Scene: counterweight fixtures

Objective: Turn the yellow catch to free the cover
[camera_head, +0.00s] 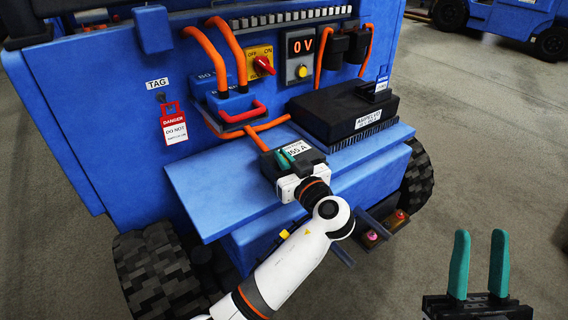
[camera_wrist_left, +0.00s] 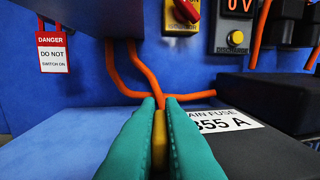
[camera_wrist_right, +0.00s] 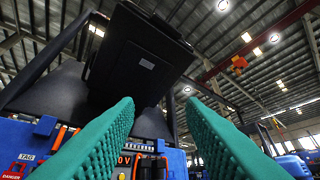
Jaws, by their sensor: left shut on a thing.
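The yellow catch (camera_wrist_left: 160,138) shows in the left wrist view as a narrow upright strip between the teal fingers of my left gripper (camera_wrist_left: 160,105). The fingers are closed on it from both sides and hide most of it. The black cover (camera_wrist_left: 262,150), with a white main fuse 355 A label, lies just right of the fingers. In the head view the cover (camera_head: 268,166) sits on the blue shelf, with my left gripper (camera_head: 287,157) over it; the catch is hidden there. My right gripper (camera_head: 478,265) is open and empty, low at the right, away from the truck.
The blue shelf (camera_head: 215,195) has bare room left of the cover. A larger black box (camera_head: 340,105) stands behind right. Orange cables (camera_head: 228,55), a red-knobbed switch (camera_head: 262,64), a 0 V display (camera_head: 300,42) and a red danger tag (camera_head: 173,125) are on the blue truck.

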